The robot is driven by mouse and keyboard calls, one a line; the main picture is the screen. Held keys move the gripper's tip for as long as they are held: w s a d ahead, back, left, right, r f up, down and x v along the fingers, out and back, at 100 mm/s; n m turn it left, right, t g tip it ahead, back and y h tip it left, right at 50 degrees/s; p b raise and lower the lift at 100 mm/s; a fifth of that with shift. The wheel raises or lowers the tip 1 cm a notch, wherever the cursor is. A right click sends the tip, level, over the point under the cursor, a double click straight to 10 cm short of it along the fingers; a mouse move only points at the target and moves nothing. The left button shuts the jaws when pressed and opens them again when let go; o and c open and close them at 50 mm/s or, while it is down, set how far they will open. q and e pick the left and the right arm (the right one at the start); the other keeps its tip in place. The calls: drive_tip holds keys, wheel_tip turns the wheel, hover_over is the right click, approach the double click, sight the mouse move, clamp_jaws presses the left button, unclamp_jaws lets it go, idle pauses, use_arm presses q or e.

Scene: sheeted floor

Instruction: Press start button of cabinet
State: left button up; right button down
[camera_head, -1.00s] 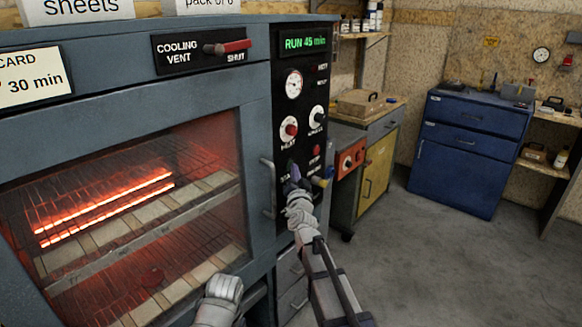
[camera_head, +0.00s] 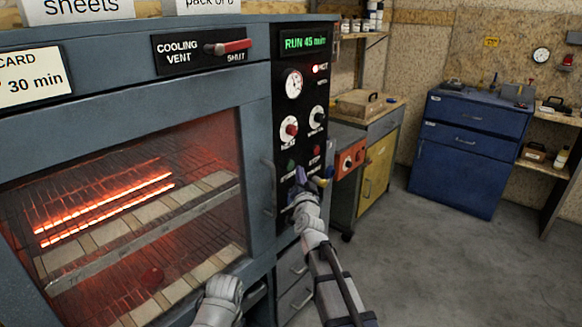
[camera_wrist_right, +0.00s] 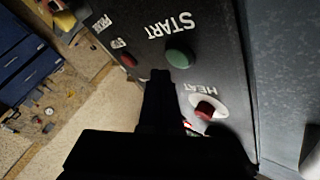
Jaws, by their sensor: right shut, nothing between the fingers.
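The blue-grey cabinet (camera_head: 255,130) stands at the left with a black control panel (camera_head: 302,90) whose display (camera_head: 305,42) reads "RUN 45 min". The green start button (camera_head: 291,165) is low on the panel and shows large in the right wrist view (camera_wrist_right: 180,58). The red stop button (camera_head: 316,151) is beside it. My right gripper (camera_head: 300,174) is shut and empty, just below and right of the start button; its dark fingertips show in the wrist view (camera_wrist_right: 158,76), beside the button and not covering it.
The heat knob (camera_head: 289,129) sits above the start button. The door handle (camera_head: 269,188) stands out left of my right gripper. An orange box (camera_head: 350,158) and yellow cupboard (camera_head: 376,175) are close on the right. Open floor (camera_head: 430,265) lies further right.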

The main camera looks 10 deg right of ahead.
drive_tip(key=s+d, duration=0.2)
drive_tip(key=s, duration=0.1)
drive_tip(key=shift+s+d, duration=0.2)
drive_tip(key=shift+d, duration=0.15)
drive_tip(key=shift+f, duration=0.1)
idle(0.4)
drive_tip(key=s+a+f+n+g+y, duration=0.25)
drive_tip(key=s+f+g, duration=0.25)
drive_tip(key=f, duration=0.4)
drive_tip(key=s+a+f+n+g+y, duration=0.1)
drive_tip(key=s+a+f+n+g, duration=0.3)
drive_tip(key=f, duration=0.4)
drive_tip(key=s+f+n+g+h, duration=0.1)
drive_tip(key=s+f+g, duration=0.35)
drive_tip(key=s, duration=0.55)
drive_tip(key=s+f+n+g, duration=0.1)
drive_tip(key=s+f+g, duration=0.35)
drive_tip(key=s, duration=0.55)
drive_tip(key=s+a+r+n+g+h, duration=0.15)
drive_tip(key=s+a+n, duration=0.3)
drive_tip(key=a, duration=0.55)
wheel_tip(320, 180, up, 17)
drive_tip(key=p, duration=1.7)
drive_tip(key=shift+s+a+r+p, duration=0.2)
drive_tip(key=shift+s+a+p, duration=0.05)
drive_tip(key=shift+a+p, duration=0.15)
